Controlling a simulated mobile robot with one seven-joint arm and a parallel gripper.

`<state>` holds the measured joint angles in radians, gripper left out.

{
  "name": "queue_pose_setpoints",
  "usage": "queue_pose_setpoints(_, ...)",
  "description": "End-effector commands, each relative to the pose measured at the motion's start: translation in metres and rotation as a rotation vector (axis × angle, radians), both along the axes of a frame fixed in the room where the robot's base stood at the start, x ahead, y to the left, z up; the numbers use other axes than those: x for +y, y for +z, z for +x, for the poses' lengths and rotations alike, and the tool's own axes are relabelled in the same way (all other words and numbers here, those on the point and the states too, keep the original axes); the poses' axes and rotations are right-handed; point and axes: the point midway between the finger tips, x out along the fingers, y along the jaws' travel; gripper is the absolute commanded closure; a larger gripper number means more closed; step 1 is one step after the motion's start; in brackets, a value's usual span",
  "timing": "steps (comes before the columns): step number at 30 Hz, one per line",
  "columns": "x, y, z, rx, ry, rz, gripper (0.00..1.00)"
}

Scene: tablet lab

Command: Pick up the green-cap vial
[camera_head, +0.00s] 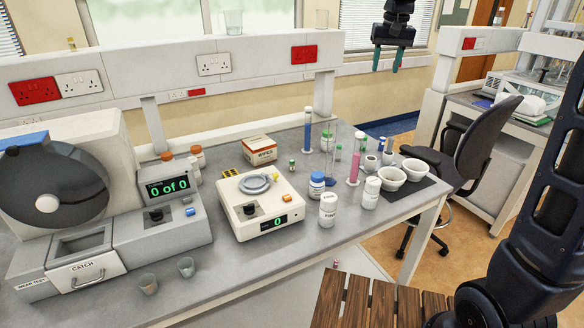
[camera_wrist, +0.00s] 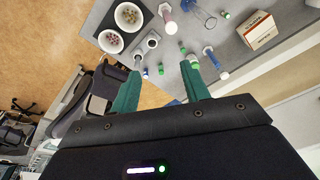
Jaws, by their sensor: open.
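Several small green-capped vials stand on the grey bench; I cannot tell which one is meant. In the wrist view green caps show near the box (camera_wrist: 224,15), near the middle (camera_wrist: 183,49) and between the fingers (camera_wrist: 161,70). My gripper (camera_head: 386,64) is open and empty, high above the bench's far right end. Its green fingers also show in the wrist view (camera_wrist: 148,68).
Close to the vials are a pink cylinder (camera_head: 354,166), a blue cylinder (camera_head: 307,122), the wipes box (camera_head: 260,150), white bottles (camera_head: 328,210) and mortars (camera_head: 415,169). A scale (camera_head: 262,220) stands left of them. A chair (camera_head: 478,150) is beyond the bench's right edge.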

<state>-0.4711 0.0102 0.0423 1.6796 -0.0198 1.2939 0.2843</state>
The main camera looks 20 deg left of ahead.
Motion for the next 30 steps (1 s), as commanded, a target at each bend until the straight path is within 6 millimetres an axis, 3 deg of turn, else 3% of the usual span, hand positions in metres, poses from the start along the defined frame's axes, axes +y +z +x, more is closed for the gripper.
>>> queue_pose_setpoints(1, 0.022, -0.005, 0.008, 0.013, 0.014, -0.004, 0.54)
queue_pose_setpoints(7, 0.099, -0.021, 0.032, 0.051, 0.053, -0.018, 0.54)
queue_pose_setpoints(15, 0.202, -0.052, 0.045, 0.097, 0.099, -0.042, 0.54)
queue_pose_setpoints(21, 0.247, -0.07, 0.045, 0.117, 0.117, -0.054, 0.54)
queue_pose_setpoints(30, 0.288, -0.089, 0.041, 0.134, 0.133, -0.066, 0.54)
